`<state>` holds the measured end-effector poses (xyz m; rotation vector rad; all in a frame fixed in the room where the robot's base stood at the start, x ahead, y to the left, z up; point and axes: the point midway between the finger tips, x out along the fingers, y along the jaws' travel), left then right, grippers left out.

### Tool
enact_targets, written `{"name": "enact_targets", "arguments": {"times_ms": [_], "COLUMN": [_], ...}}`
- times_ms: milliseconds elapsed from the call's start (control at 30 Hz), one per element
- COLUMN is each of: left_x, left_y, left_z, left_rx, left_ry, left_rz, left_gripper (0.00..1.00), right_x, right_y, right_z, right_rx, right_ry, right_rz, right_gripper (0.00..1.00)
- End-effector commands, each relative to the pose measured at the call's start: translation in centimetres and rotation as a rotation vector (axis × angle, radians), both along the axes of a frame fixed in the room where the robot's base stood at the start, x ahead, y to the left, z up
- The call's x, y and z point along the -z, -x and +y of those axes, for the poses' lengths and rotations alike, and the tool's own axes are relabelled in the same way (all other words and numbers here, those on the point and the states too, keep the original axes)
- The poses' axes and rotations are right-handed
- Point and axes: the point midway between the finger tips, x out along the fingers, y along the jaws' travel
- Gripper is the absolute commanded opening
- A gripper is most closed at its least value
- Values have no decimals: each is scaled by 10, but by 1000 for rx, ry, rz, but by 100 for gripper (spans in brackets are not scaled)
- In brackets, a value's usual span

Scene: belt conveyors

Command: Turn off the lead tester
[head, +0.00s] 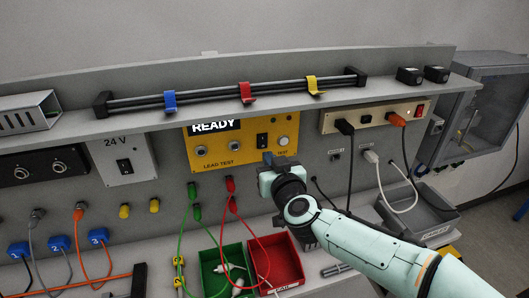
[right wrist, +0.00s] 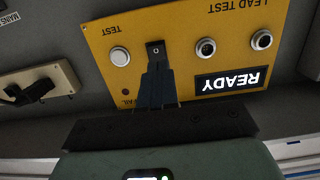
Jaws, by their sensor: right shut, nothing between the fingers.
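The lead tester is a yellow panel (head: 227,150) on the grey back wall of the bench, with a lit display (head: 214,126) reading READY. Its black rocker switch (head: 262,140) sits right of two round sockets, with a pale TEST button (head: 283,141) beside it. My right gripper (head: 268,158) is shut and empty, just below the switch. In the right wrist view the tester (right wrist: 180,40) appears upside down. The dark fingertips (right wrist: 156,68) there overlap the lower part of the switch (right wrist: 155,48); I cannot tell whether they touch it. My left gripper is not in view.
A shelf with blue, red and yellow clips (head: 245,92) runs above. A power strip (head: 372,116) with plugs is at right. Green (head: 209,262) and red (head: 284,255) bins stand below; green and red leads hang over them. A 24 V switch box (head: 122,160) is at left.

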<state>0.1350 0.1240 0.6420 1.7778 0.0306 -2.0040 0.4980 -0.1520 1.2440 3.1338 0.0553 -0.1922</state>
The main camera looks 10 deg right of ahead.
Motion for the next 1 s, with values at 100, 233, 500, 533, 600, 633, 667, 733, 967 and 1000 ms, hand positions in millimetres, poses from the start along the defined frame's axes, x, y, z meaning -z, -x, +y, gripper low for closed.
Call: {"name": "enact_targets", "arguments": {"times_ms": [100,233,500,533,600,633,667,733,967,1000], "left_x": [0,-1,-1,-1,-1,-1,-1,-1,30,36], "left_y": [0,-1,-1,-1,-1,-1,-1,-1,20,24], "left_z": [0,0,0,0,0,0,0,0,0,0], "left_rx": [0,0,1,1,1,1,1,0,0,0], "left_ry": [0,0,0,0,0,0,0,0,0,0], "left_rz": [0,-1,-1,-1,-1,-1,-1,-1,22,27], "left_gripper": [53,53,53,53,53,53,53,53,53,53], "right_x": [3,5,5,5,5,5,5,6,17,18], "right_y": [-23,-39,-49,-49,-48,-48,-48,-48,-53,-55], "right_z": [0,0,1,1,1,1,1,1,2,1], "right_rx": [2,2,1,1,1,1,1,1,1,2], "right_ry": [1,1,1,1,1,1,1,1,-1,-1], "right_rz": [1,0,-1,-1,-1,-1,-1,-1,-58,-75], "right_gripper": [0,0,0,0,0,0,0,0,0,0]}}
